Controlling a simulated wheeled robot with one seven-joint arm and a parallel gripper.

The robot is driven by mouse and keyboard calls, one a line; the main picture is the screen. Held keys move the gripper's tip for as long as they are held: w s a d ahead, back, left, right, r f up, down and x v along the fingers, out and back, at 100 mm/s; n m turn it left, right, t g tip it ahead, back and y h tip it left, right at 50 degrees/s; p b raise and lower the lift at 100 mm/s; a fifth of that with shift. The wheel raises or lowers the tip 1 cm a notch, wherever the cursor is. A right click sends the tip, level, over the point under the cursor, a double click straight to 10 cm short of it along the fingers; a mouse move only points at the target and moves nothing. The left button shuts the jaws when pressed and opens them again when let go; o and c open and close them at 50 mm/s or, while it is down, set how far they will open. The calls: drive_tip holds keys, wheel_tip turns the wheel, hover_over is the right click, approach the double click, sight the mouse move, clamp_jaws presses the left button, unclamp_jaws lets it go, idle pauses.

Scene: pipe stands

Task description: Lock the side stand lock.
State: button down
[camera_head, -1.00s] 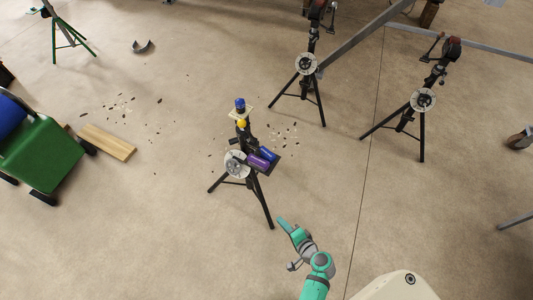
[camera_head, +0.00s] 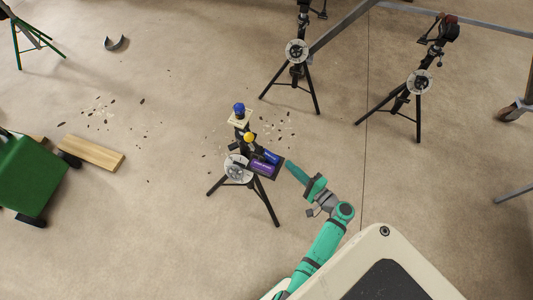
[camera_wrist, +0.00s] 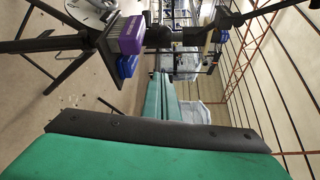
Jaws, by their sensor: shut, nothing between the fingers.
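The nearest pipe stand (camera_head: 238,168) stands on black tripod legs in the middle of the head view. It has a grey round disc, a yellow ball, a blue part on top, and a small dark tray with a purple box (camera_head: 263,168) and a blue box. I cannot tell which part is the side stand lock. My gripper (camera_head: 290,167) is shut and empty, just right of the tray; contact is not clear. In the wrist view the gripper's teal fingers (camera_wrist: 160,88) lie together, with the purple box (camera_wrist: 131,35) and stand parts above and left.
Two more tripod stands (camera_head: 296,55) (camera_head: 419,85) stand behind and to the right, near grey beams. A green cart (camera_head: 28,175) and a wooden plank (camera_head: 91,153) lie at left. Small dark debris is scattered on the floor. The floor left of the stand is mostly clear.

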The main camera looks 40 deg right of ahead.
drive_tip(key=w, duration=0.9)
drive_tip(key=shift+w+a+f, duration=0.2)
drive_tip(key=shift+a+f, duration=0.1)
drive_tip(key=shift+w+a, duration=0.2)
drive_tip(key=shift+a, duration=0.05)
drive_tip(key=shift+s+a+r, duration=0.2)
drive_tip(key=shift+s+a, duration=0.2)
drive_tip(key=shift+a, duration=0.35)
drive_tip(key=shift+s+a+r, duration=0.15)
drive_tip(key=shift+s+a, duration=0.2)
drive_tip(key=shift+a, duration=0.4)
